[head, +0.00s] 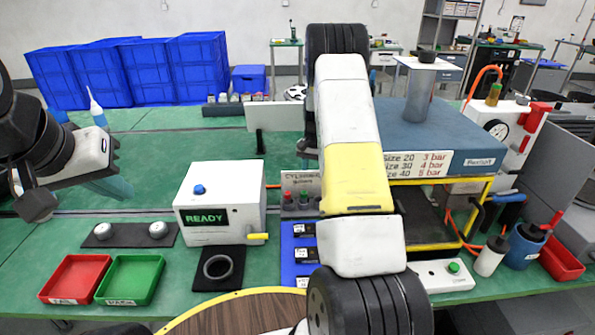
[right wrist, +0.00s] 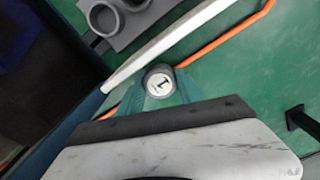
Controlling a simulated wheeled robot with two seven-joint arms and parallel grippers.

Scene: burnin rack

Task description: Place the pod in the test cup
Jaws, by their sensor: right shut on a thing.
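My right gripper (right wrist: 160,88) is shut on the pod (right wrist: 159,80), a small round grey piece with a white, dark-marked face, in the right wrist view. The pod is held above the green table. In the head view my right arm hides this gripper and the pod. A grey open ring like a cup (right wrist: 103,17) stands on a grey plate at the top left of the right wrist view, apart from the pod. In the head view a grey ring-shaped cup (head: 217,266) sits on a black mat. My left gripper (head: 115,186) has teal fingers over the table at left; its opening is unclear.
A white READY box (head: 222,205) with a yellow lever stands left of my right arm. A red tray (head: 75,279) and green tray (head: 130,279) lie at front left, below two round pieces on a dark strip (head: 130,236). A blue-topped press (head: 440,140) stands right.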

